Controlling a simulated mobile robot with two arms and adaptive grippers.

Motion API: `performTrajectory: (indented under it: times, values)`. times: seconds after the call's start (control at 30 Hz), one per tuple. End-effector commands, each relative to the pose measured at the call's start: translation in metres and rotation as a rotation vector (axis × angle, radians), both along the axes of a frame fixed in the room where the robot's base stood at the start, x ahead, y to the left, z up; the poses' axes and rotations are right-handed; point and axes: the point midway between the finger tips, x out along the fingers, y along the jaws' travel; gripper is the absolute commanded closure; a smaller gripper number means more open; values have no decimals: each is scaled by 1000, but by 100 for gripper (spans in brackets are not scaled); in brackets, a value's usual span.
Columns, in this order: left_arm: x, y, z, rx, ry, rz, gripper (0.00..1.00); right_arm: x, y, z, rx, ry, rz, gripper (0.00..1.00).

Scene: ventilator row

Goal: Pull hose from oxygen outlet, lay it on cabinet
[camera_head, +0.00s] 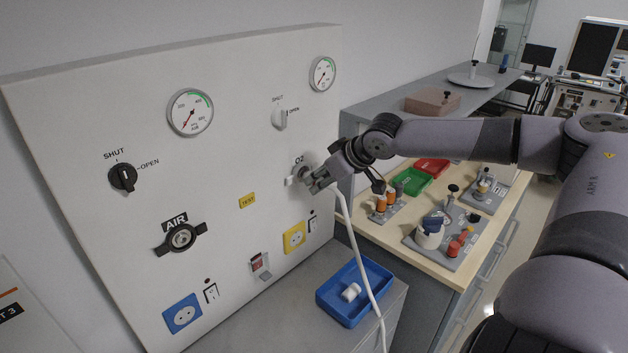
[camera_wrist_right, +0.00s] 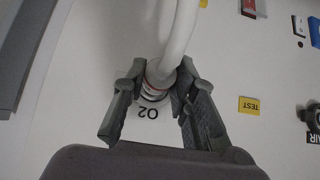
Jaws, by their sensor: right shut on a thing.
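The white hose (camera_head: 352,240) runs from the O2 outlet (camera_head: 291,181) on the wall panel down past the blue tray to the lower picture edge. My right gripper (camera_head: 309,180) is at the outlet, shut around the hose's end fitting. In the right wrist view the fingers (camera_wrist_right: 158,82) clasp the fitting (camera_wrist_right: 154,88) from both sides, just above the O2 label, with the hose (camera_wrist_right: 182,30) curving away. Whether the fitting is still seated is hidden. The grey cabinet top (camera_head: 300,285) lies below the panel. My left gripper is not in view.
A blue tray (camera_head: 328,304) holding a white piece stands on the cabinet. The panel carries gauges, knobs, an AIR outlet (camera_head: 181,237) and sockets. A wooden-topped bench (camera_head: 445,267) with fittings and coloured bins stands to the right. Bare cabinet top shows left of the tray.

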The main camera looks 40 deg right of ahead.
Motion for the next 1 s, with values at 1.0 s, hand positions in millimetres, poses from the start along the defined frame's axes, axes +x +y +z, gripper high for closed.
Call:
performTrajectory:
  times: [1.0]
  values:
    - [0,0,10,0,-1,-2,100,-5,-2,1,0,0,-3,100]
